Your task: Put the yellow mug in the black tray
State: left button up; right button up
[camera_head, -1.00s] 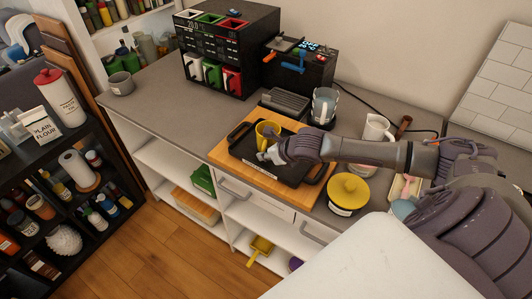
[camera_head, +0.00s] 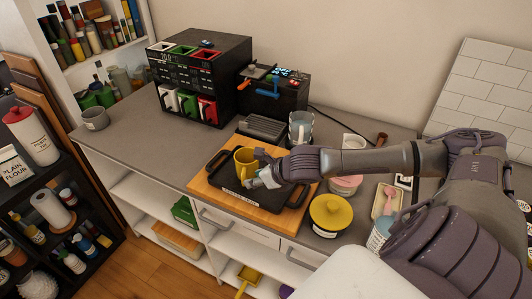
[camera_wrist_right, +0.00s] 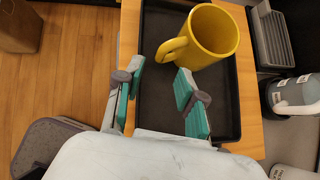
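The yellow mug (camera_head: 245,163) stands upright in the black tray (camera_head: 277,209), toward its far left part. My right gripper (camera_head: 258,176) is just to the right of and nearer than the mug, over the tray. In the right wrist view, the mug (camera_wrist_right: 213,35) sits on the black tray (camera_wrist_right: 228,108) beyond my right gripper's fingertips (camera_wrist_right: 160,80). The fingers are spread, with nothing between them. The mug's handle points toward the gap between them, and the mug looks empty. My left gripper is not in view.
The tray lies on a wooden board (camera_head: 204,184) on the grey counter (camera_head: 145,119). A glass jar (camera_head: 301,127) and a yellow-lidded jar (camera_head: 330,214) are near my right arm. The counter's left part is mostly clear.

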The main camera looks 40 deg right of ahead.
jog(key=shift+b+v, duration=0.45)
jog(key=shift+v, duration=2.45)
